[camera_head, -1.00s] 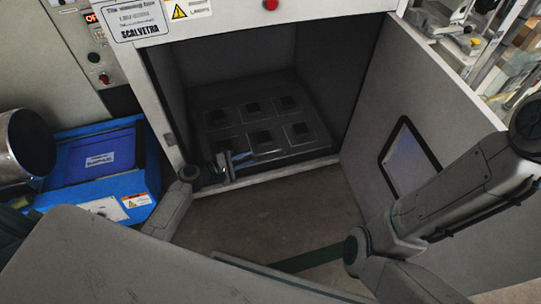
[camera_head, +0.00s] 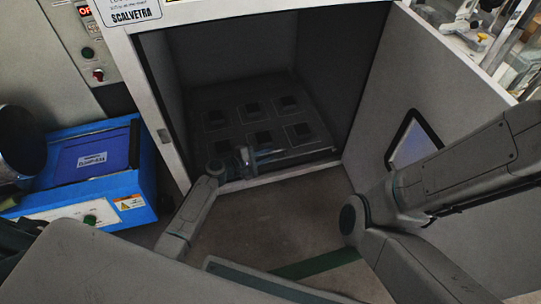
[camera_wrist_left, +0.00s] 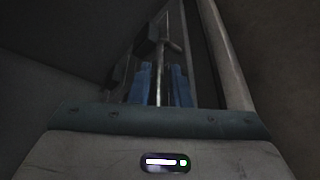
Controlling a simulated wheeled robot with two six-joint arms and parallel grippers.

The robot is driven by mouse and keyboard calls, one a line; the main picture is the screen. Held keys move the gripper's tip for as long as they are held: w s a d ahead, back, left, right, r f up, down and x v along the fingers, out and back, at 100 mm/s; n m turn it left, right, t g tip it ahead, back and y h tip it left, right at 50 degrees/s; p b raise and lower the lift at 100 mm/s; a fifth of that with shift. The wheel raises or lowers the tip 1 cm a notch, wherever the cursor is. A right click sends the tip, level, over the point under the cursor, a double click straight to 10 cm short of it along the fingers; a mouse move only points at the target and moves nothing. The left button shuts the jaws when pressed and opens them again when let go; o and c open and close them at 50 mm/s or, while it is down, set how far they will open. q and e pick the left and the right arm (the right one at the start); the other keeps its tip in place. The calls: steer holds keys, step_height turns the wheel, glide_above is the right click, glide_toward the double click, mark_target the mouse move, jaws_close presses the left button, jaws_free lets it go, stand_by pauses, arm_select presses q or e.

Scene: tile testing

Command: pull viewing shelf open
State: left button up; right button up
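The viewing shelf (camera_head: 283,134) is a dark panel with several raised square pads, low inside the open chamber. My left gripper (camera_head: 250,158) is at the left part of the shelf's front edge, just inside the chamber opening. In the left wrist view, its two blue fingers (camera_wrist_left: 161,86) stand apart. A thin metal bar (camera_wrist_left: 162,62) shows between them, with gaps visible beside it; I cannot tell whether a finger touches it. My right arm crosses the right side, but its gripper is out of view.
The chamber door (camera_head: 440,78) with a small window stands open at right. A blue box (camera_head: 137,180) is on the left beside the chamber frame. A control panel (camera_head: 85,30) is above it. Bare floor (camera_head: 275,225) lies before the opening.

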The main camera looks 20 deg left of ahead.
arm_select(q)
steer(key=shift+x, duration=1)
steer(key=shift+c, duration=0.3)
jaws_close()
